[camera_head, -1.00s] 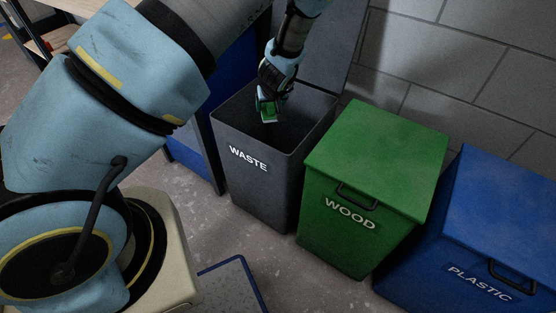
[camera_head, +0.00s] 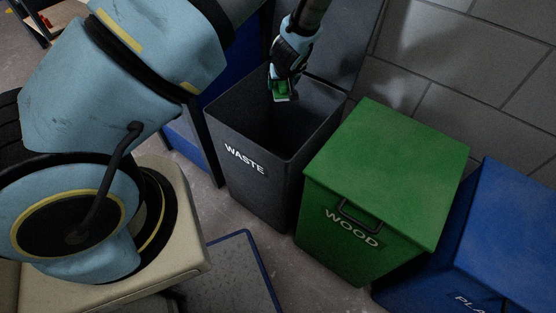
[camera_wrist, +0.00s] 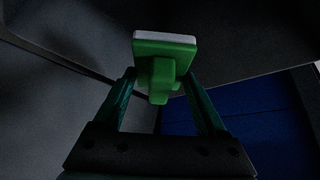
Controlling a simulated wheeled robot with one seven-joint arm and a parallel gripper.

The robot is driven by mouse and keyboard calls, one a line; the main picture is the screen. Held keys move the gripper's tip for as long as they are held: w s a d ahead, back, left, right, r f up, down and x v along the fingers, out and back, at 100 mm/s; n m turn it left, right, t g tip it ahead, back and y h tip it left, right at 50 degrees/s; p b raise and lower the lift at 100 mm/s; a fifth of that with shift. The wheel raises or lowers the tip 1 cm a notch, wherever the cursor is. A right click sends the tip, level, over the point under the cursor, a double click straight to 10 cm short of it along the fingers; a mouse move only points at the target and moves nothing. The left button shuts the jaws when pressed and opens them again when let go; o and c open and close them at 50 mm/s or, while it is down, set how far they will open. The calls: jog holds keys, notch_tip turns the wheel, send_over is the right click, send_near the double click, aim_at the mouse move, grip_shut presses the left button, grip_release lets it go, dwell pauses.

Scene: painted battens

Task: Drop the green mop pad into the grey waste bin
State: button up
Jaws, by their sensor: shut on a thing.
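The green mop pad (camera_head: 281,95) has a pale underside and a green grip block. It shows close up in the wrist view (camera_wrist: 165,48), between the fingertips. My gripper (camera_head: 280,84) is shut on the pad's block and points down, with the pad at its lower end. In the wrist view my gripper's (camera_wrist: 160,80) two fingers press on the block from both sides. The grey waste bin (camera_head: 249,178), marked WASTE, has its lid raised at the back. The gripper and pad are over the bin's opening, towards the back; their exact height against the rim is hard to tell.
A closed green WOOD bin (camera_head: 385,170) stands right of the waste bin, and a closed blue PLASTIC bin (camera_head: 510,235) is further right. A grey block wall (camera_head: 450,60) is behind. A blue-edged panel (camera_head: 235,275) lies on the floor in front.

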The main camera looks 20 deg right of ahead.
notch_tip(320, 180, down, 4)
jog(key=shift+f+b, duration=0.1)
jog(key=shift+b, duration=0.85)
jog(key=o, duration=1.2)
jog(key=shift+o, duration=0.2)
jog(key=b+v, duration=0.1)
jog(key=v, duration=1)
jog(key=shift+w, duration=0.1)
